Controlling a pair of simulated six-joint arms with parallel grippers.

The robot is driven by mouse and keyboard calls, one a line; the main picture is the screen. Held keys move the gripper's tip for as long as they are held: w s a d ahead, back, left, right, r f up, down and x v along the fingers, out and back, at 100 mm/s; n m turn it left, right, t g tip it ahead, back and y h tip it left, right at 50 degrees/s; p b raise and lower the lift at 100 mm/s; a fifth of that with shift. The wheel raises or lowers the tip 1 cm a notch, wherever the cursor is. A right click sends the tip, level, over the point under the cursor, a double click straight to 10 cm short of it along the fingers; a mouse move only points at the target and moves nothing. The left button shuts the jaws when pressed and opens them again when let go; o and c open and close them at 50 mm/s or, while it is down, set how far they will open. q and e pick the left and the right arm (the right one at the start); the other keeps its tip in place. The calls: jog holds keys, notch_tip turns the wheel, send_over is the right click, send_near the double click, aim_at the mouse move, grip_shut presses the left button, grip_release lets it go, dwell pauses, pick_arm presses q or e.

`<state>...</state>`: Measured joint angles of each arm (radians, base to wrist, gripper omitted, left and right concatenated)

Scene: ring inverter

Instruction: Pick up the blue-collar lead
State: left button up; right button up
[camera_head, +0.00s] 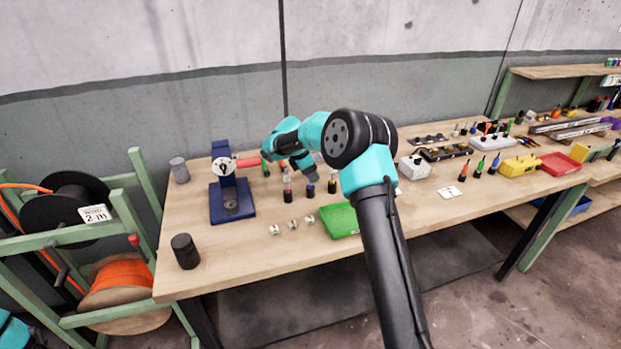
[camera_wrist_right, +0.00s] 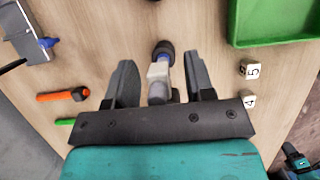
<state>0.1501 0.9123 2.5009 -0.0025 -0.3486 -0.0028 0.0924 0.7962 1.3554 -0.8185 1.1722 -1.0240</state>
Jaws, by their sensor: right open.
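The blue-collar lead (camera_head: 310,190) stands upright on the bench, in the middle of a short row of dark leads. My right gripper (camera_head: 307,176) is right above it, pointing down. In the right wrist view, the open fingers of my right gripper (camera_wrist_right: 160,83) stand apart on either side of a dark-ended, pale grey piece (camera_wrist_right: 158,70).
A red-collar lead (camera_head: 288,190) and an orange-collar lead (camera_head: 332,186) stand close on either side. Number cubes (camera_head: 292,224) and a green tray (camera_head: 341,222) lie in front. A blue press with a red handle (camera_head: 226,185) stands at left, near a black cylinder (camera_head: 185,251).

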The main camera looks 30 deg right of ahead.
dwell(0.4)
grip_shut()
